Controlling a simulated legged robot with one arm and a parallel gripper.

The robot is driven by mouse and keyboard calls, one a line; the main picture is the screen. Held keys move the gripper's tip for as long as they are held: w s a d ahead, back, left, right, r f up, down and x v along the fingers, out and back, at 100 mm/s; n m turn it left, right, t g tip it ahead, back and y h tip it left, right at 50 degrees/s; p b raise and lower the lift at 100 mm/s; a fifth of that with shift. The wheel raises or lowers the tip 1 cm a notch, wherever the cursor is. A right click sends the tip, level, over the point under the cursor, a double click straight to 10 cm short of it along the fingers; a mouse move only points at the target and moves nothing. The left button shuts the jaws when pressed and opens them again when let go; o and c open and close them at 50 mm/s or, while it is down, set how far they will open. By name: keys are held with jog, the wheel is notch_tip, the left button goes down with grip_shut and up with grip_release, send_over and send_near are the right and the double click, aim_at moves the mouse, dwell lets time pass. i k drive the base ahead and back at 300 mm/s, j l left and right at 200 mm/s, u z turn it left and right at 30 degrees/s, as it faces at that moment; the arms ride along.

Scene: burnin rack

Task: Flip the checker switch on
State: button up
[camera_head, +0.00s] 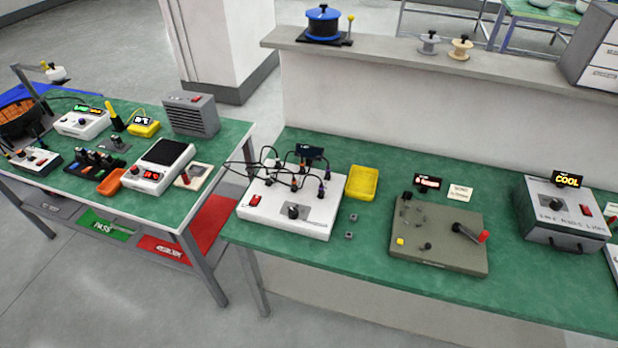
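No device has a label I can read as "checker". A white box (285,222) on the right-hand green bench has a red rocker switch (255,201), a black knob (294,212), and dark cables on plugs at its back. A grey box (562,227) at the right has a display (567,180) reading "COOL" and a small red switch (586,210). An olive box (438,250) between them carries a red-tipped black lever (470,233). I cannot tell the switches' positions at this size. My gripper is not in view.
The left bench (215,155) holds several instruments, including a white device (158,165) with red controls. A floor gap separates the benches. A ledge (400,50) behind holds a blue pot (323,22) and spools.

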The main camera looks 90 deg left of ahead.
aim_at(254, 201)
jog(key=u, duration=3.25)
